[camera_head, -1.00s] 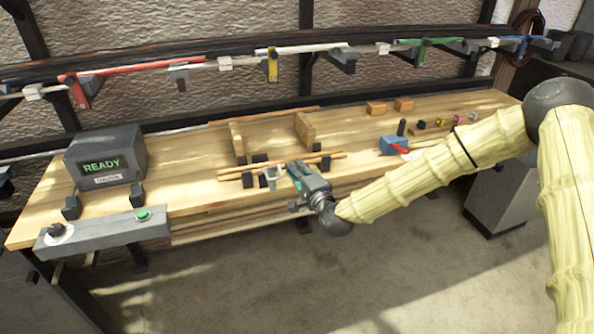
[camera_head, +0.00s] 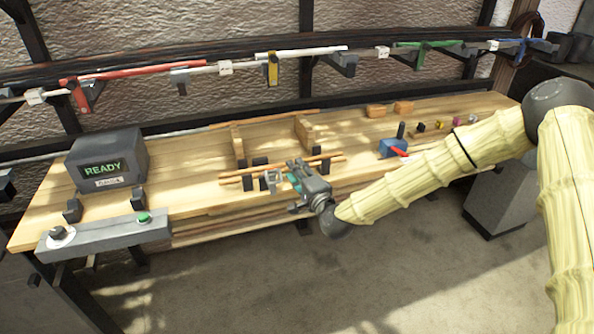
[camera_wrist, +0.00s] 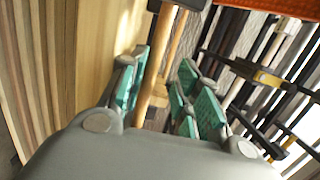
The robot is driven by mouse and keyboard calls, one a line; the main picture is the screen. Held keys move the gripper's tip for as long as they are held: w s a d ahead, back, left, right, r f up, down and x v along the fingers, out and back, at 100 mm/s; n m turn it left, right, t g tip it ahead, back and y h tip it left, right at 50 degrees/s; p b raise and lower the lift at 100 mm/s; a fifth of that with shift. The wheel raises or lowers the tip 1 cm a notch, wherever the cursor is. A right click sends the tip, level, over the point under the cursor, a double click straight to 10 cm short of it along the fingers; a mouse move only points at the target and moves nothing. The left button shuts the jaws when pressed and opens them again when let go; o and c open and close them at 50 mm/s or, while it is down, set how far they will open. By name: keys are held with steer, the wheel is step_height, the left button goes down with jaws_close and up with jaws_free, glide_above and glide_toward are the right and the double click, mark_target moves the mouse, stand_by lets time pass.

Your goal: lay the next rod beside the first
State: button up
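Two thin tan rods (camera_head: 236,177) lie close together, nearly parallel, across dark upright supports (camera_head: 248,182) near the front edge of the bench. I cannot tell whether they touch. My gripper (camera_head: 280,181) is at the rods' near side, around their middle. In the wrist view, a rod (camera_wrist: 158,68) runs between my gripper's green-padded fingers (camera_wrist: 160,95). The fingers are apart, with a clear gap on the right side of the rod. My gripper hides part of the rods in the head view.
The wooden bench (camera_head: 190,190) holds a display box reading READY (camera_head: 103,160) at left, wooden blocks (camera_head: 376,110) and a blue clamp-like object (camera_head: 391,148) at right. Two wooden uprights (camera_head: 303,131) stand behind the rods. A grey button panel (camera_head: 105,235) is at the front left.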

steer(key=b+v, duration=0.3)
steer(key=v, duration=0.9)
steer(key=shift+r, duration=0.2)
steer(key=s+d+f+n+g+h, duration=0.1)
steer(key=s+f+n+g, duration=0.25)
steer(key=s+f, duration=0.65)
steer(key=s+f+n+g+h, duration=0.1)
steer(key=s+f+n+g, duration=0.35)
steer(key=f, duration=1.05)
steer(key=s+d+f+n+g+h, duration=0.1)
steer(key=s+d+f, duration=0.3)
steer(key=s, duration=0.4)
steer(key=s+d+f+n+g+h, duration=0.2)
steer(key=s+d+f+g+h, duration=0.1)
steer(key=s+d, duration=0.4)
steer(key=s+d+f+n+g+h, duration=0.1)
steer(key=s+d+f+g, duration=0.3)
steer(key=s, duration=0.7)
steer(key=shift+d+f+h, duration=0.4)
steer(key=shift+d+f, duration=0.2)
steer(key=shift+d, duration=0.15)
steer(key=shift+s, duration=0.1)
steer(key=shift+r, duration=0.35)
